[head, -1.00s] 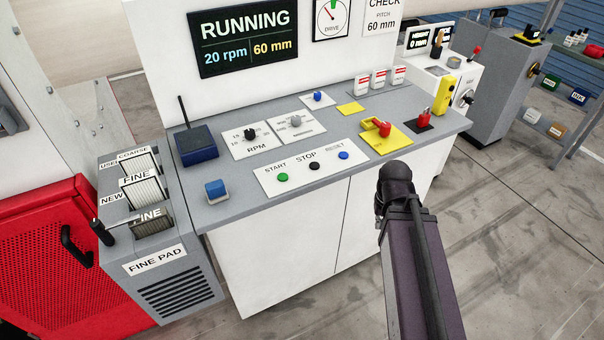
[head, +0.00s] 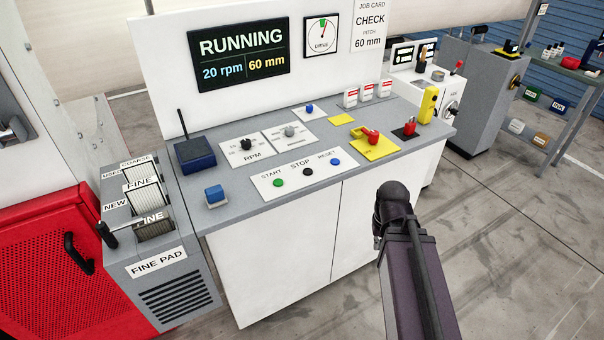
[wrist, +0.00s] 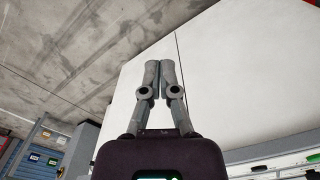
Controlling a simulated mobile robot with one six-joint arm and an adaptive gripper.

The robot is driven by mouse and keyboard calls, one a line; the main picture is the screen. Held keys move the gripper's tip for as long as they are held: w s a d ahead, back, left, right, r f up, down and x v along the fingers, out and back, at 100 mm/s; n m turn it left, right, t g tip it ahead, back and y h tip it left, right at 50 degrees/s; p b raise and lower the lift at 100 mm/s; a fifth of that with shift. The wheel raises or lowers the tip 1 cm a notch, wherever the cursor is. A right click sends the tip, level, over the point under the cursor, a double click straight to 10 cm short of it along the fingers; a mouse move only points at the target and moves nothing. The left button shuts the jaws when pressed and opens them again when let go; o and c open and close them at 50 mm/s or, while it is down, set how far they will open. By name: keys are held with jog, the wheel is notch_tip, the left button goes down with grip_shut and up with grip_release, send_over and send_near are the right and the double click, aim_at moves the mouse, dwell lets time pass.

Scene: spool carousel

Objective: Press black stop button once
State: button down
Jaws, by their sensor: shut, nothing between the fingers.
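The black stop button (head: 308,172) is in the middle of a white panel (head: 262,185) labelled START, STOP and RESET, near the front edge of the grey counter in the head view. A green button (head: 278,182) is to its left and a blue button (head: 336,162) to its right. My gripper (wrist: 159,68) shows in the wrist view, shut and empty, with its fingertips together in front of a white surface. In the head view my arm is right of the panel, and the gripper is out of sight.
A display (head: 239,55) reads RUNNING, 20 rpm, 60 mm. A yellow plate (head: 384,152) with a red handle lies right of the buttons. Floor in front of the cabinet is clear.

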jog(key=shift+d, duration=0.2)
notch_tip(320, 180, up, 15)
jog(key=t+h+p, duration=0.7)
jog(key=p, duration=0.2)
send_over(307, 172)
jog(key=shift+f, duration=0.2)
notch_tip(307, 172, down, 8)
jog(key=b, duration=0.8)
jog(key=shift+f, duration=0.2)
